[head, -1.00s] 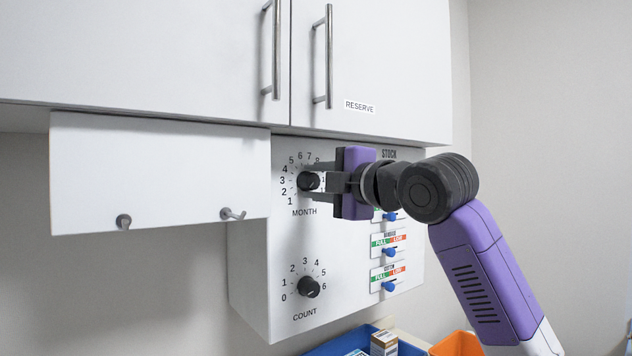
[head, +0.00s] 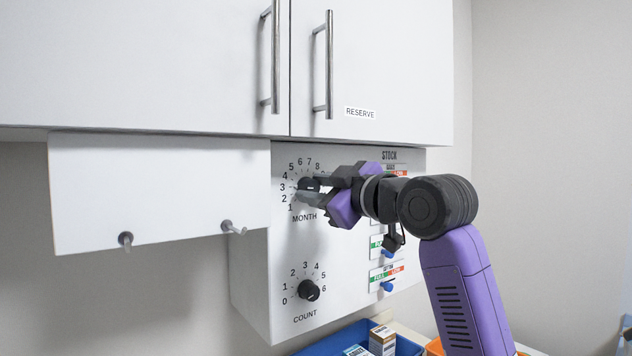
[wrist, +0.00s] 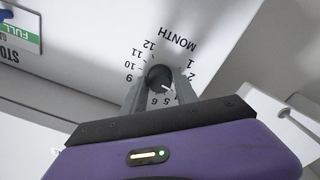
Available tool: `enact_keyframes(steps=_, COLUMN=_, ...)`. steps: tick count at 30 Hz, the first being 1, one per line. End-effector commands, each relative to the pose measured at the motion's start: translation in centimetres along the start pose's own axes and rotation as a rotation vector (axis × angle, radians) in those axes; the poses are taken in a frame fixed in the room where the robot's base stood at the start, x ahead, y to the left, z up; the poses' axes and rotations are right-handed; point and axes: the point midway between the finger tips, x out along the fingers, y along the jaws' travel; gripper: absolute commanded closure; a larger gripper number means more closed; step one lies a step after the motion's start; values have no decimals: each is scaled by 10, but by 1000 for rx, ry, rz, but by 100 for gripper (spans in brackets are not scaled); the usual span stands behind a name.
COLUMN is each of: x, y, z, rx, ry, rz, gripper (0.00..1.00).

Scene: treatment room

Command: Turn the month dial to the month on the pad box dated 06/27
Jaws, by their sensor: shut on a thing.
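The black month dial (head: 307,184) is on the white panel (head: 290,240), below the cabinet, with numbers around it and MONTH printed under it. My gripper (head: 308,190) is shut on this dial, its body rolled at a slant. In the wrist view the dial (wrist: 158,77) sits between my two fingers (wrist: 159,84). Its white mark points toward the low-middle numbers, around 4 or 5; I cannot tell exactly which. Boxes stand in a blue bin (head: 409,347) at the bottom; one is a brown and white box (head: 382,340). No date is readable on them.
A count dial (head: 309,290) sits below. Blue-knobbed stock sliders (head: 387,286) lie to the right, partly hidden by my arm. A white panel with two pegs (head: 150,195) juts out at left. Cabinet handles (head: 328,65) hang above. An orange bin (head: 434,347) is at lower right.

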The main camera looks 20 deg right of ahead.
Motion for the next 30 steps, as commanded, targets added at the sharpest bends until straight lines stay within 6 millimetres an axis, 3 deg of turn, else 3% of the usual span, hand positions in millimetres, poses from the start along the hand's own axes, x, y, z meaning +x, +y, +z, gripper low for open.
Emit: enact_keyframes(steps=30, x=0, y=0, z=0, rx=954, ry=-7, rz=-2, gripper=100)
